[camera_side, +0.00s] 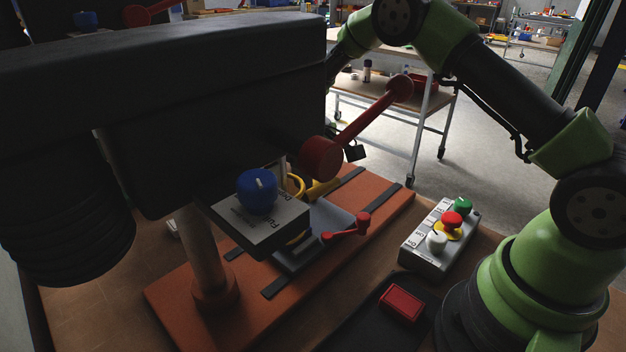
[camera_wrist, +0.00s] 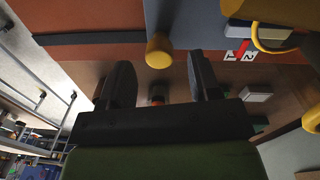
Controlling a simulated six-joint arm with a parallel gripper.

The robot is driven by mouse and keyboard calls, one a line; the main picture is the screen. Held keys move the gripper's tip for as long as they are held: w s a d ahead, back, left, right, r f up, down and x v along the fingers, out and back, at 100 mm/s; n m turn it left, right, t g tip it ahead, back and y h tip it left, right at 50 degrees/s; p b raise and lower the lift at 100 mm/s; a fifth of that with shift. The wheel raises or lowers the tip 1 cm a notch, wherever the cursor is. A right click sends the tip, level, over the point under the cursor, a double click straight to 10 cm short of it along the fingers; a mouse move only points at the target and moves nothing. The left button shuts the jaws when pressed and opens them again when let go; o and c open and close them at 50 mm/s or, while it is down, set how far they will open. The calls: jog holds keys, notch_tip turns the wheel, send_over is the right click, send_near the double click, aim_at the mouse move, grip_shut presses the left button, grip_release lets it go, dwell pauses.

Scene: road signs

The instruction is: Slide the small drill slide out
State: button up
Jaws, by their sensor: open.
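The grey slide plate (camera_side: 335,217) with a red crank handle (camera_side: 348,230) lies on the orange drill base in the side view; I take it for the small drill slide. A yellow cylindrical knob (camera_side: 322,189) shows at its far side. In the wrist view the yellow knob (camera_wrist: 158,50) stands by the edge of a blue-grey plate (camera_wrist: 185,22). My gripper (camera_wrist: 160,72) is open, its two dark fingers on either side of the knob's line. I cannot tell whether they reach around it. In the side view my gripper is hidden behind the dark drill head.
The black drill head (camera_side: 215,110) and its red lever (camera_side: 365,127) overhang the base (camera_side: 385,215). A blue knob (camera_side: 257,190) sits on a grey block. A button box (camera_side: 428,262) and a red box (camera_side: 401,304) stand at the right.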

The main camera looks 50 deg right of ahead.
jog(key=shift+f, duration=1.15)
grip_shut()
jog(key=d, duration=1.7)
jog(key=shift+d, duration=0.2)
grip_release()
jog(key=shift+a, duration=0.1)
